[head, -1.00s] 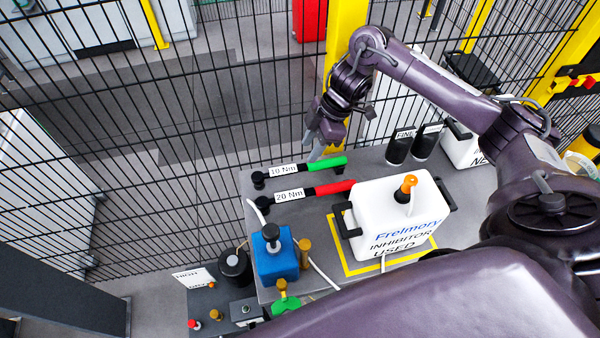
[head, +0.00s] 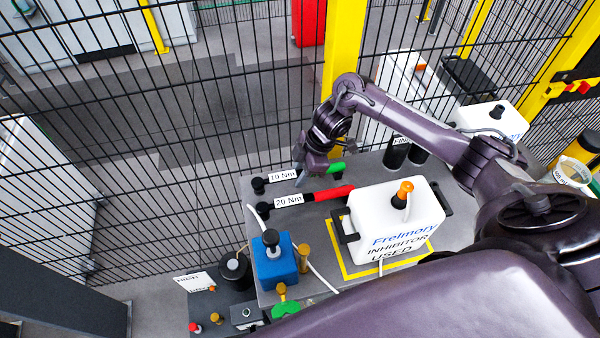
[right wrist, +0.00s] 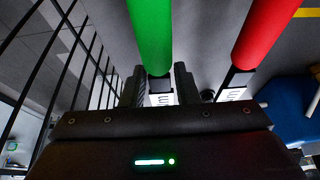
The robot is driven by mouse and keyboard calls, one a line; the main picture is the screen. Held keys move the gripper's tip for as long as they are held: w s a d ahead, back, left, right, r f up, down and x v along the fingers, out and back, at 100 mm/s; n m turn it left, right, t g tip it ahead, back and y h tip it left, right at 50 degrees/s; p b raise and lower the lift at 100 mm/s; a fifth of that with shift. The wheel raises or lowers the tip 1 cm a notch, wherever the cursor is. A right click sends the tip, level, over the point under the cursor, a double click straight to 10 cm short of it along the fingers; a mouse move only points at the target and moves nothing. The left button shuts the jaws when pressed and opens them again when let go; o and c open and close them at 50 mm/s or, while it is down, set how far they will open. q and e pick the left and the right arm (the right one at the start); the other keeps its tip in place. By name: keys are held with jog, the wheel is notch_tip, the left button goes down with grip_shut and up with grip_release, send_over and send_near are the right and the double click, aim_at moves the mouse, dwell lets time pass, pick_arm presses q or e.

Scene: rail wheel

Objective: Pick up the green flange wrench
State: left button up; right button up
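The green flange wrench (head: 336,168), marked 10 Nm, lies at the back edge of the grey table, its black head at the left. My right gripper (head: 303,178) is at the middle of this wrench, over the end of the label, and hides part of the shaft. In the right wrist view the green handle (right wrist: 151,35) runs up from between the fingers. The two fingers (right wrist: 160,88) stand apart on either side of the shaft; contact cannot be made out. My left gripper is not in view.
A red wrench (head: 334,192) marked 20 Nm lies parallel in front. A white inhibitor canister (head: 385,218) stands on a yellow-outlined square, with a blue container (head: 274,264) to its left. Black cups (head: 397,152) are at the right. A wire fence rises behind the table.

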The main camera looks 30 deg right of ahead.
aim_at(293, 172)
grip_shut()
jog(key=shift+w+r, duration=0.1)
jog(key=shift+r, duration=0.1)
jog(key=shift+r, duration=0.25)
notch_tip(293, 172, up, 4)
jog(key=shift+b, duration=0.35)
notch_tip(293, 172, up, 15)
jog(key=p, duration=0.3)
jog(key=shift+r, duration=0.1)
